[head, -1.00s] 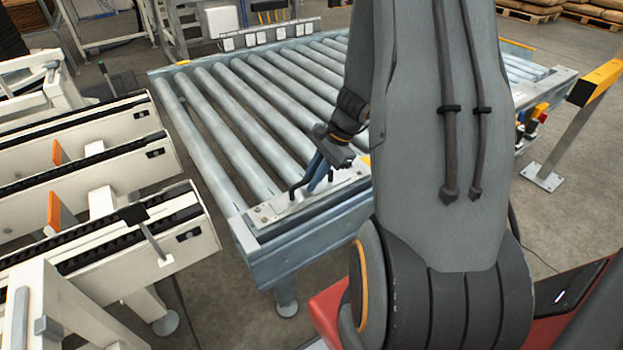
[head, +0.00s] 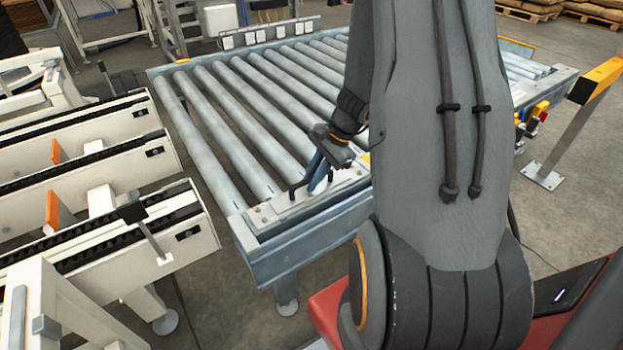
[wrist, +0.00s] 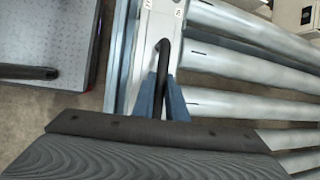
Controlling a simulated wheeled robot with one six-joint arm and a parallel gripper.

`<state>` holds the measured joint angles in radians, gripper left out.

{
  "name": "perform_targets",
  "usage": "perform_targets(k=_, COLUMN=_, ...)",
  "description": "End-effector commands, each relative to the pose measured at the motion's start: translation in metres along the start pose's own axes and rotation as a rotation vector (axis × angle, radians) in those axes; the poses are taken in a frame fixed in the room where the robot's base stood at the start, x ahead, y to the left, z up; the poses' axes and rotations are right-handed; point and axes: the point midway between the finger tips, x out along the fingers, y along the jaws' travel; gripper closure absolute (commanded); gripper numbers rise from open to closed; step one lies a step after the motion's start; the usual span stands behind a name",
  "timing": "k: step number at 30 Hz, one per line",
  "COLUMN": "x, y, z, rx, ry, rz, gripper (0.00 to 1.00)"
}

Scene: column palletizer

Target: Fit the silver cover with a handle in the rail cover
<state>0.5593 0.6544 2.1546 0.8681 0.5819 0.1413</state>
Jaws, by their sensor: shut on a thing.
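The silver cover (head: 265,213) is a long flat plate with bolts, lying along the near edge of the roller conveyor. Its black bar handle (head: 294,189) stands up from it. My gripper (head: 316,177) has blue fingers and is shut on the handle, just above the plate. In the wrist view the handle (wrist: 163,62) runs between the two blue fingertips (wrist: 162,98), and the cover (wrist: 152,22) shows beyond it. The rail cover (head: 300,232) is the grey-blue frame along that edge. Whether the plate is flush in it I cannot tell. My arm hides the right end.
Metal rollers (head: 235,125) lie just behind the cover. White chain conveyors (head: 105,225) stand to the left, with a floor gap between. A post with a yellow top (head: 590,90) stands at the right. A dark textured plate (wrist: 45,35) shows in the wrist view.

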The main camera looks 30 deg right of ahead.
Motion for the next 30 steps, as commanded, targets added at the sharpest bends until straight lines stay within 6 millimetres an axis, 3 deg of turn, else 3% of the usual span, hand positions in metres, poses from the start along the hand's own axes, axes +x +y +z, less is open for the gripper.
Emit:
perform_targets(k=14, x=0.002, y=0.0, z=-0.001, rx=0.0, ry=0.001, rz=-0.001, gripper=1.0)
perform_targets(k=15, x=0.002, y=0.0, z=-0.001, rx=0.0, ry=0.001, rz=-0.001, gripper=0.83)
perform_targets(k=18, x=0.002, y=0.0, z=-0.001, rx=0.0, ry=0.001, rz=-0.001, gripper=0.66)
perform_targets(k=26, x=0.002, y=0.001, z=-0.001, rx=0.0, ry=0.0, rz=0.0, gripper=0.66)
perform_targets(k=30, x=-0.013, y=0.0, z=-0.002, rx=0.0, ry=0.002, rz=-0.003, gripper=0.66)
